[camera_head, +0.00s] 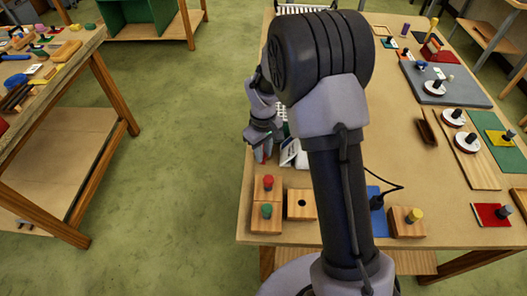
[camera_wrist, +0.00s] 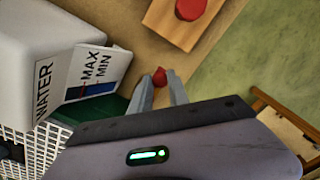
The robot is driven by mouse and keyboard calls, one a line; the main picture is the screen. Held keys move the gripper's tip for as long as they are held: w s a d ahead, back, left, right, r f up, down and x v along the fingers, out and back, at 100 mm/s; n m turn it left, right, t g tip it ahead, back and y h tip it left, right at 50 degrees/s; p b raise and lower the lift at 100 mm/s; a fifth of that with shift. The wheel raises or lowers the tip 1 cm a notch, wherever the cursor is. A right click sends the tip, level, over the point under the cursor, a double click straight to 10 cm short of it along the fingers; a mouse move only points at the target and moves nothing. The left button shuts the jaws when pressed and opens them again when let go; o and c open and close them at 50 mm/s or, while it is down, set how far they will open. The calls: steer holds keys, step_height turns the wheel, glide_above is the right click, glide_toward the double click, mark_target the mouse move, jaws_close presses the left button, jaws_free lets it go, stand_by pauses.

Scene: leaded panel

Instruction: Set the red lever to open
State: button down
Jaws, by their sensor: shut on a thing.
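A small red tip, which I take to be the red lever (camera_wrist: 159,76), sits between the two fingertips of my gripper (camera_wrist: 160,82) in the wrist view. The fingers are shut on it. The rest of the lever is hidden, so I cannot tell its setting. In the head view my gripper (camera_head: 263,155) reaches down at the table's left edge, just behind the wooden blocks. A white tank marked WATER (camera_wrist: 45,75) stands to the left in the wrist view, with a MAX/MIN card (camera_wrist: 90,68) beside my fingers.
A wooden block with a red knob (camera_head: 268,182) and one with a green knob (camera_head: 266,210) stand close in front. A holed block (camera_head: 301,204) is beside them. A white grid rack (camera_wrist: 20,145) is left of my gripper. Open floor lies left of the table.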

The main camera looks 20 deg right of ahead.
steer(key=m, duration=0.2)
steer(key=w+a+m, duration=0.1)
steer(key=shift+a+m+b, duration=0.3)
steer(key=shift+m+b, duration=0.1)
steer(key=m, duration=0.1)
steer(key=w+a+m, duration=0.1)
steer(key=m, duration=0.1)
steer(key=shift+w+a+m+b, duration=0.1)
steer(key=shift+m+b, duration=0.2)
steer(key=m, duration=0.1)
steer(key=w+m, duration=0.1)
steer(key=m, duration=0.1)
steer(key=shift+w+a, duration=0.25)
steer(key=shift+a, duration=0.1)
steer(key=shift+w+a+m+b, duration=0.1)
steer(key=shift+w+m+b, duration=0.25)
steer(key=shift+m, duration=0.75)
steer(key=shift+w+m+b, duration=0.15)
steer(key=shift+w+m, duration=0.4)
steer(key=shift+m, duration=0.55)
steer(key=c, duration=1.3)
jaws_free()
steer(key=shift+o, duration=0.2)
